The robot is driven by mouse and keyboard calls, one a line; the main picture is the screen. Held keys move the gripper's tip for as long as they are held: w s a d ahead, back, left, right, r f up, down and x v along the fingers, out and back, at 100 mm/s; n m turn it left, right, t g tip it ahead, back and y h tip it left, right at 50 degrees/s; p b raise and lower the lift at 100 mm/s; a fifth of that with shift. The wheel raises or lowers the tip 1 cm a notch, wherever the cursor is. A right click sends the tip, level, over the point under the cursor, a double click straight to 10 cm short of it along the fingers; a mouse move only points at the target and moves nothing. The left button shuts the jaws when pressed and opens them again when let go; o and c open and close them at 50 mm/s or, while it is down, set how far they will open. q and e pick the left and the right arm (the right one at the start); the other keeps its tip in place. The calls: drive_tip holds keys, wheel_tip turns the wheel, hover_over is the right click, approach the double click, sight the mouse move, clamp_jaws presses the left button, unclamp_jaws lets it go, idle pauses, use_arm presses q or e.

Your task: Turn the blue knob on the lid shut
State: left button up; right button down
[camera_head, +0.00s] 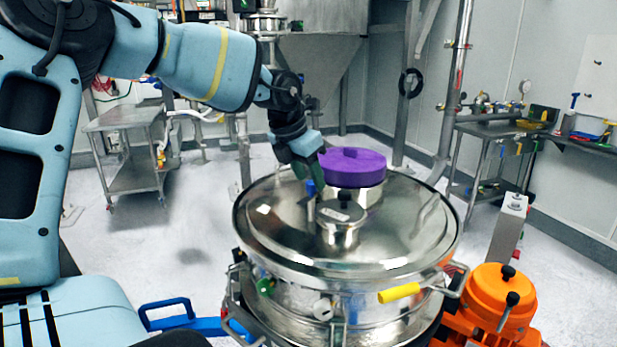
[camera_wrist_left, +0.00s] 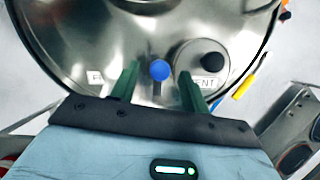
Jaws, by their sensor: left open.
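The blue knob (camera_head: 311,187) stands upright on the shiny steel lid (camera_head: 275,225) of the sifter. In the left wrist view the blue knob (camera_wrist_left: 160,70) shows between the two green fingers of my left gripper (camera_wrist_left: 156,84). In the head view my left gripper (camera_head: 316,180) reaches down from the upper left to the knob. Its fingers are open, one on each side of the knob, and I cannot tell whether either touches it. The steel lid (camera_wrist_left: 75,40) fills the upper part of the wrist view. My right gripper is not in view.
A purple cap (camera_head: 352,165) sits on the lid behind the knob. A round steel vent cover (camera_head: 341,220) with a black knob is close to the right of the gripper. A yellow handle (camera_head: 399,293) and an orange motor (camera_head: 495,305) are at the front right.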

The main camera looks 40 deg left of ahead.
use_arm(q)
drive_tip(key=shift+w+f, duration=0.25)
drive_tip(key=shift+f, duration=0.35)
drive_tip(key=c, duration=1)
